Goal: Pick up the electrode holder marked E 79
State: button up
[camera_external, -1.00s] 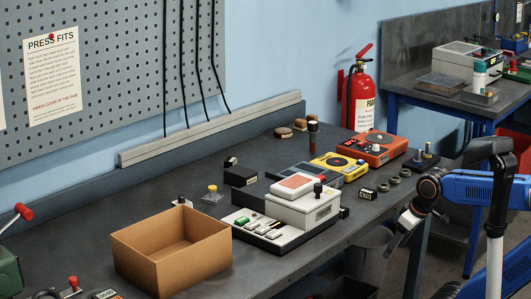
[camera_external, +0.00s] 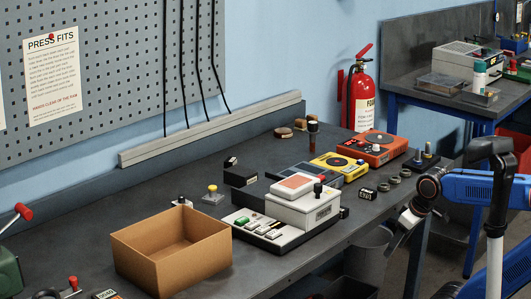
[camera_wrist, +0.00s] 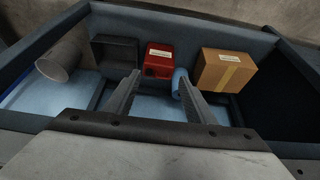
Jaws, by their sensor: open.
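My gripper (camera_external: 398,232) is off the front right edge of the bench, low and pointing down to the left. In the wrist view my gripper (camera_wrist: 157,84) has its two fingers apart with nothing between them. No marking E 79 can be read in either view. A small black block with a white label (camera_external: 367,193) lies near the bench's front edge, left of some dark rings. Another small black labelled piece (camera_external: 231,161) is farther back, by a black box. Which of them, if any, is the holder, I cannot tell.
An open cardboard box (camera_external: 215,262), a white-topped instrument (camera_external: 308,207), a yellow device (camera_external: 340,167) and an orange device (camera_external: 378,149) stand on the bench (camera_external: 110,200). The wrist view shows a red box (camera_wrist: 159,61), a taped carton (camera_wrist: 225,72) and a grey bin (camera_wrist: 58,62).

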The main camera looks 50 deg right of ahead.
notch_tip(320, 180, up, 40)
jog(key=w+d+r+n+g+h, duration=0.1)
jog(key=w+d+r+n, duration=0.15)
jog(key=w+n, duration=0.6)
jog(key=w+d+r+n+h, duration=0.1)
jog(key=w+d+r+n, duration=0.15)
jog(key=w, duration=1.15)
jog(key=n+g+h, duration=0.1)
jog(key=n+h, duration=0.1)
jog(key=n, duration=1.2)
send_over(313, 131)
jog(key=s+a, duration=0.2)
jog(key=a, duration=0.1)
jog(key=shift+f, duration=5.55)
jog(key=x, duration=1.7)
jog(key=shift+a, duration=0.1)
jog(key=c, duration=1.1)
